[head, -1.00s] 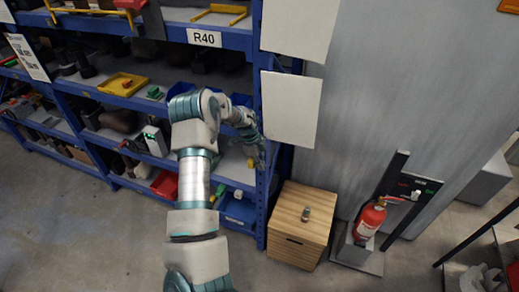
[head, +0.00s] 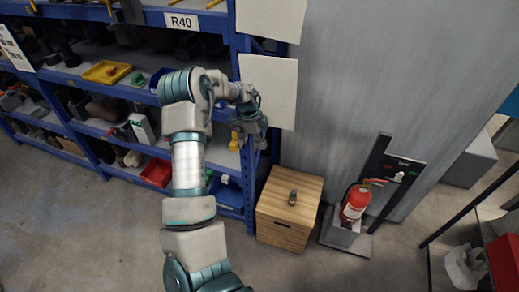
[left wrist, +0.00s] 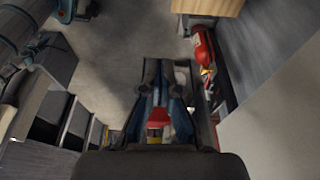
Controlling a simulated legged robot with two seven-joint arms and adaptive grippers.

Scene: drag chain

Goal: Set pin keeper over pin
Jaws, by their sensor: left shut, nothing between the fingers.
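My left gripper (head: 258,132) is in front of the right end of the blue shelf rack in the head view, above and left of the wooden cabinet. It is shut and empty. A small dark metallic piece (head: 292,198) stands on the cabinet top, apart from the gripper. I cannot tell whether it is the pin, the pin keeper or both. No other pin or keeper can be made out. My right gripper is not in view.
The wooden cabinet (head: 283,235) stands right of the blue rack (head: 249,185). A red fire extinguisher (head: 354,204) is on a stand to its right; it also shows in the left wrist view (left wrist: 203,47). A grey wall is behind. The floor in front is open.

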